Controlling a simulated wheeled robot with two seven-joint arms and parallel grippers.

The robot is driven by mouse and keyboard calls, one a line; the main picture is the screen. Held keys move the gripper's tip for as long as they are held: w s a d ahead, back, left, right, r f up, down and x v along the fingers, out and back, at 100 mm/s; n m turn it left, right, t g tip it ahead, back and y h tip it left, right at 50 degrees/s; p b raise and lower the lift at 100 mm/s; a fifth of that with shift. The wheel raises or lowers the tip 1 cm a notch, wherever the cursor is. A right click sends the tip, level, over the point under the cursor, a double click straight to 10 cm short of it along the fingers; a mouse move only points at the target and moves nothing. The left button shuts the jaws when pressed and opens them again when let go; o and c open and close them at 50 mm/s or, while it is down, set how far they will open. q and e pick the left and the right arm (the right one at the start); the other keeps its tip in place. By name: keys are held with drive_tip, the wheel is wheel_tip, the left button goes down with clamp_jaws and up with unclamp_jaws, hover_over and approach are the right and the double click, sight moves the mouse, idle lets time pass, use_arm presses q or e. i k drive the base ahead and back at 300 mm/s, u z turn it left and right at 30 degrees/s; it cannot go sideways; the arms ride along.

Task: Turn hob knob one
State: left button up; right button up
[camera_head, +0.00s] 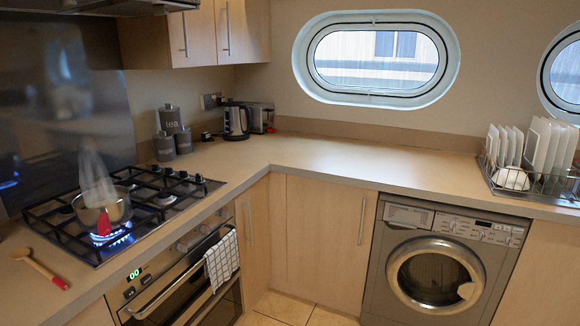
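The gas hob (88,252) is set into the worktop at the left, with black pan supports over it. A blue flame (117,242) burns under a steaming pot (115,207) on the near part of the hob. A red thing (104,222) shows at the pot's near side. Neither of my grippers is in view.
A wooden spoon (40,268) lies left of the hob. Canisters (171,120), a kettle (235,122) and a toaster (262,117) stand at the back. The oven (175,284) is below, with a towel (221,262) on it. A dish rack (528,165) stands right; the worktop middle is clear.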

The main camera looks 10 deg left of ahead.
sight(198, 179)
drive_tip(key=z, duration=0.25)
drive_tip(key=i, duration=2.95)
drive_tip(key=u, duration=2)
